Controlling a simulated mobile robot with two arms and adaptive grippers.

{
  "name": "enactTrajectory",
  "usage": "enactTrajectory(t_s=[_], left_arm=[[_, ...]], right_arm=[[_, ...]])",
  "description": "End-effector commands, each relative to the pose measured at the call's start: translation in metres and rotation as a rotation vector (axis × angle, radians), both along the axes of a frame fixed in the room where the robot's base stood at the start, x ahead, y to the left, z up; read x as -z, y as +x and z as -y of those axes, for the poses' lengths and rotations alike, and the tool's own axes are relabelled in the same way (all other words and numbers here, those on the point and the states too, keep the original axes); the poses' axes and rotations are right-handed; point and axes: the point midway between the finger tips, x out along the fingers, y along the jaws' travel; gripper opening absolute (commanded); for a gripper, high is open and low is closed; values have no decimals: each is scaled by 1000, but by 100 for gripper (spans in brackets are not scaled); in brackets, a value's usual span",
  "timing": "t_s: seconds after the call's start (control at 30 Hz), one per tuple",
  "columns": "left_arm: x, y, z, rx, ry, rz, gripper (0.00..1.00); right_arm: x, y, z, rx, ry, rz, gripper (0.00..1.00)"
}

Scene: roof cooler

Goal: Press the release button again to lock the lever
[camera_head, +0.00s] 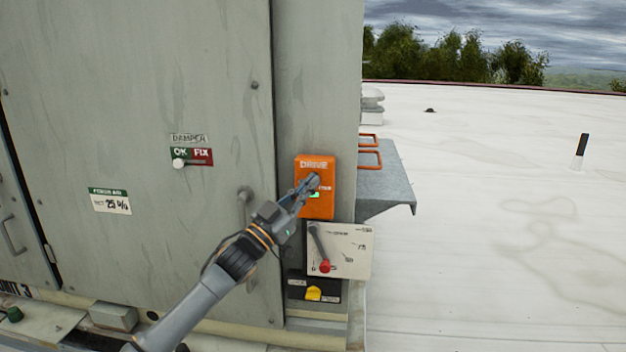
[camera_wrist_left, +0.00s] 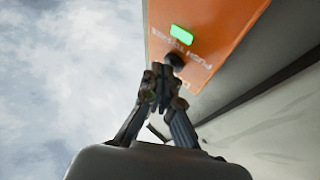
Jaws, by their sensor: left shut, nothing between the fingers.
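An orange box (camera_head: 316,165) is fixed to the narrow grey panel; it also shows in the left wrist view (camera_wrist_left: 220,22). A small green light (camera_wrist_left: 181,34) glows on its face. My left gripper (camera_head: 311,184) is shut and empty, its fingertips at the box's face. In the left wrist view the fingertips (camera_wrist_left: 174,62) cover a dark round spot beside printed "PUSH" lettering; the button is mostly hidden, and I cannot tell whether it is touched. Below the box, a lever with a red knob (camera_head: 325,266) lies on a pale scale plate (camera_head: 350,250), its knob low near the scale's bottom.
A yellow knob (camera_head: 313,294) sits on a black plate under the scale. A large grey door with a handle (camera_head: 245,205) and a damper slider (camera_head: 179,163) is to the left. A metal shelf (camera_head: 388,180) juts out right; the white roof beyond is mostly clear.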

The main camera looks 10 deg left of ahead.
Motion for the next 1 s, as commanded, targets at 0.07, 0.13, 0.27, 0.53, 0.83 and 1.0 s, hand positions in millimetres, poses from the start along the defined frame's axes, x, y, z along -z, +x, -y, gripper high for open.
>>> enactTrajectory(t_s=[0.07,0.13,0.27,0.53,0.83,1.0], left_arm=[[-1,1,0,0,-1,1,0],[-1,1,0,0,-1,1,0],[-1,1,0,0,-1,1,0],[0,3,0,0,-1,1,0],[-1,2,0,0,-1,-1,0],[-1,-5,0,0,1,-1,0]], right_arm=[[0,0,0,0,0,0,0],[0,0,0,0,0,0,0],[0,0,0,0,0,0,0],[1,0,0,0,0,0,0],[0,0,0,0,0,0,0],[-5,0,0,0,0,0,0]])
